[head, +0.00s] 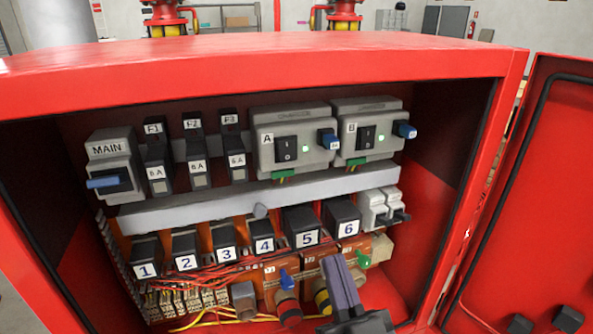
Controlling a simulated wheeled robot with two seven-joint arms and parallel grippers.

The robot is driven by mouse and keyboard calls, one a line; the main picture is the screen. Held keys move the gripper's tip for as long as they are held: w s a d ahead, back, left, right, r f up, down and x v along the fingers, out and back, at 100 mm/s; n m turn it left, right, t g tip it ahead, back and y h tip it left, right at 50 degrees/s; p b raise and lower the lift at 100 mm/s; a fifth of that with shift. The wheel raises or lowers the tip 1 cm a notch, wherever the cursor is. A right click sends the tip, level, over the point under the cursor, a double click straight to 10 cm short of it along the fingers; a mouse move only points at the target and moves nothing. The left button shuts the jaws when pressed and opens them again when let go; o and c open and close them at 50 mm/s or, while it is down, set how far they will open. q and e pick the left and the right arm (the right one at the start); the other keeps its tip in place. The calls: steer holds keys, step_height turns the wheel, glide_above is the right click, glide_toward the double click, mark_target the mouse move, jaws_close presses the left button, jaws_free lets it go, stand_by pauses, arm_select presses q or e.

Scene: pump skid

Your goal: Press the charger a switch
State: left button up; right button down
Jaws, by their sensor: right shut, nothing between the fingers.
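Charger A (315,115) is a grey box in the upper row of a red cabinet. Its black rocker switch (287,149) sits right of the label A, with a lit green lamp (305,148) beside it. A blue connector (328,140) is at its right end. My right gripper (335,262) is in front of the lower row, below and right of the switch and well apart from it. Its fingers are together and empty, pointing up. The switch is not covered. My left gripper is not in view.
Charger B (370,108), with its own switch (367,138) and lit lamp, adjoins on the right. A grey rail (200,203) runs below the chargers, above numbered black blocks (307,220). The cabinet walls and open red door (540,200) bound the space.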

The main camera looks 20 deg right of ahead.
steer(key=p, duration=0.5)
glide_toward(293, 152)
step_height(293, 152, up, 4)
steer(key=w, duration=0.4)
steer(key=shift+w+a+f, duration=0.1)
steer(key=shift+w+a, duration=0.05)
steer(key=shift+w, duration=0.5)
